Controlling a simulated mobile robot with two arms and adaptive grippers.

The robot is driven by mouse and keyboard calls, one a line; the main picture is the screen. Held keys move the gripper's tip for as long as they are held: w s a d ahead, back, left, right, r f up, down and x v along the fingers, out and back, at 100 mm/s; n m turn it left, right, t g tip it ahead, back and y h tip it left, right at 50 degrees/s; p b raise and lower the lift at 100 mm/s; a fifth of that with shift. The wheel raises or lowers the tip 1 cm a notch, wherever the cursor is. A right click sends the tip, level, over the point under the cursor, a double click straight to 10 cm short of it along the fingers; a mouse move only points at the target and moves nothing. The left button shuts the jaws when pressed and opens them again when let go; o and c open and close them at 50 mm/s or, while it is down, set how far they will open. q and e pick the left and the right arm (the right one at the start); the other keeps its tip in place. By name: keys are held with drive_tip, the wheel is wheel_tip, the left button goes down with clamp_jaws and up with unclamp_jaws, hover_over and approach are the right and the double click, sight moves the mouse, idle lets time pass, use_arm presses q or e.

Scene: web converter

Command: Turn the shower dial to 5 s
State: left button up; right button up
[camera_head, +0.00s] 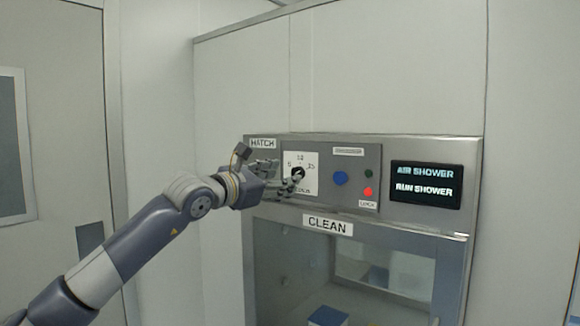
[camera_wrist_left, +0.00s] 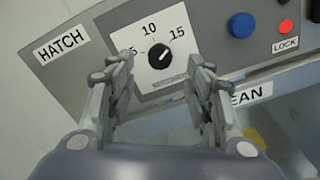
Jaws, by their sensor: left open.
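The shower dial is a small black knob (camera_wrist_left: 160,56) on a white plate marked 5, 10 and 15. In the wrist view its small pale mark appears to point up and right, towards 15. In the head view the knob (camera_head: 297,172) is partly covered by my left gripper (camera_head: 284,179). My left gripper also shows in the wrist view (camera_wrist_left: 160,75), open and empty, with its two fingers apart below and to either side of the dial. I see no finger clearly touching the knob. My right gripper is not in view.
Right of the dial are a blue button (camera_head: 340,178), a red lock light (camera_head: 367,191) and a dark display (camera_head: 426,184) reading "AIR SHOWER" and "RUN SHOWER". Below is the glass hatch window (camera_head: 300,265) with a blue-topped box (camera_head: 328,316) behind it. A door (camera_head: 55,130) stands at left.

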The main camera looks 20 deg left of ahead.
sight(295, 174)
use_arm(q)
drive_tip(key=p+x, duration=0.1)
drive_tip(key=x, duration=0.2)
drive_tip(key=shift+w+d+r+p, duration=0.1)
drive_tip(key=shift+w+d+p, duration=0.05)
drive_tip(key=shift+w+p, duration=0.2)
drive_tip(key=shift+w+d, duration=0.1)
drive_tip(key=shift+w, duration=0.25)
drive_tip(key=shift+c, duration=0.3)
drive_tip(key=c, duration=1)
